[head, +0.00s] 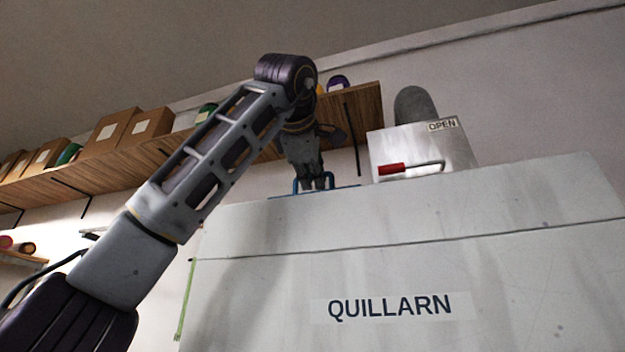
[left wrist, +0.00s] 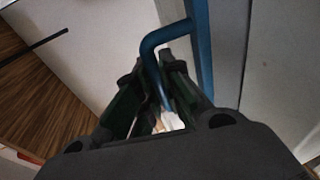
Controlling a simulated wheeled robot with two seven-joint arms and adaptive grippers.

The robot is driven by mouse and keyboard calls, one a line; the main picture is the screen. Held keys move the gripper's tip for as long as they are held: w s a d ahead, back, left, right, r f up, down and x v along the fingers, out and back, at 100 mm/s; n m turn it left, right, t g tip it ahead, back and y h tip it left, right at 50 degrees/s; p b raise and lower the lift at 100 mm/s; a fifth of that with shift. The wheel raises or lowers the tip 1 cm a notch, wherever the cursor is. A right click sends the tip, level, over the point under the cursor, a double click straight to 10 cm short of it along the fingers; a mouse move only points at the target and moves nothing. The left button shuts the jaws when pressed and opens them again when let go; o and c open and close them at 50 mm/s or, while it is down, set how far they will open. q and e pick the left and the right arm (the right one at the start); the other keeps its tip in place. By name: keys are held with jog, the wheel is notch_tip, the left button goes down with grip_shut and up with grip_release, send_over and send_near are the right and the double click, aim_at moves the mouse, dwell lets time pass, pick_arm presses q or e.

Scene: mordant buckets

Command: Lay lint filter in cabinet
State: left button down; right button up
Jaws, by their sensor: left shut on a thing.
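My left gripper (head: 314,184) reaches over the top edge of a large pale body (head: 400,265) marked "QUILLARN". It is shut on the blue handle of what appears to be the lint filter (head: 298,183). A thin blue strip of it shows along the top edge of the body. In the left wrist view my fingers (left wrist: 157,66) close around the bent blue handle (left wrist: 150,45), with a straight blue bar (left wrist: 204,50) beside it. Most of the filter is hidden. I cannot tell how deep it sits, or whether the pale body is the cabinet. My right gripper is not in view.
A metal panel (head: 405,143) marked "OPEN", with a red-gripped handle (head: 391,169), stands above the body to the right of my gripper. A grey rounded thing (head: 415,104) shows behind it. A wooden shelf (head: 352,105) with cardboard boxes (head: 146,127) runs along the wall behind.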

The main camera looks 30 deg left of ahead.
pick_arm(q)
jog(key=shift+f+b, duration=0.3)
jog(key=shift+f, duration=0.15)
dwell(0.3)
jog(key=c, duration=1.5)
grip_release()
jog(key=shift+s, duration=0.1)
jog(key=v, duration=1.2)
